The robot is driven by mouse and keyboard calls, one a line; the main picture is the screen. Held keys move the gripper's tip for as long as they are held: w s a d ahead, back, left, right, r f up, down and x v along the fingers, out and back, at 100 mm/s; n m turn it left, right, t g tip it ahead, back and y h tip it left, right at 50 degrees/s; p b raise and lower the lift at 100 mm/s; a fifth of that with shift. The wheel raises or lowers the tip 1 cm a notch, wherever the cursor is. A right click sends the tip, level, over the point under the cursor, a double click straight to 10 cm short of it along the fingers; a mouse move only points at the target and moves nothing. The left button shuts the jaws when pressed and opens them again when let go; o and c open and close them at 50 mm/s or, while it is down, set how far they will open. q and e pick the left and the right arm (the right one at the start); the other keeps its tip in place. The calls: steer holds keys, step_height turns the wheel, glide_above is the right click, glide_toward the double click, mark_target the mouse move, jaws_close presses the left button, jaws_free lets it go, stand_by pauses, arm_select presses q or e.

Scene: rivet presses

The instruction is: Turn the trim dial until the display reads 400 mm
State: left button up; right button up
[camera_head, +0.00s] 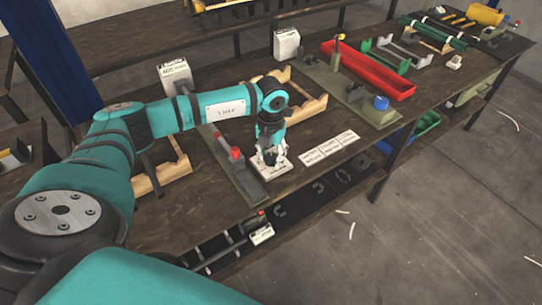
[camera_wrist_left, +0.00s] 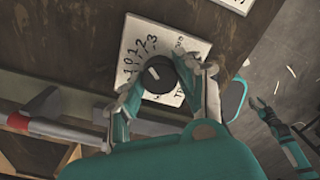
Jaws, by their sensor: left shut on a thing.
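The trim dial is a round black knob (camera_wrist_left: 158,74) with a pale pointer line, on a white plate (camera_wrist_left: 143,32) marked with numbers. In the head view the plate (camera_head: 262,170) lies near the bench's front edge, and my gripper mostly hides the knob. My left gripper (camera_head: 270,155) points down over it, shut on the knob with one finger on each side in the left wrist view (camera_wrist_left: 162,88). The display (camera_head: 174,72) is a pale box at the back left, with green characters that seem to read 400; they are small. A teal and dark arm end, seemingly my right gripper (camera_wrist_left: 262,108), shows beyond the bench; its jaws are unclear.
A grey rail with a red-handled clamp (camera_head: 236,154) lies just left of the plate. White label cards (camera_head: 330,146) lie to its right. A red tray (camera_head: 368,70) and a green fixture with a blue knob (camera_head: 380,103) stand farther right. Wooden cradles (camera_head: 295,95) lie behind my arm.

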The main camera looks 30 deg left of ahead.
mark_target(271, 157)
arm_select(q)
steer(key=o, duration=1.1)
steer(key=shift+o, duration=0.2)
step_height(271, 157, up, 12)
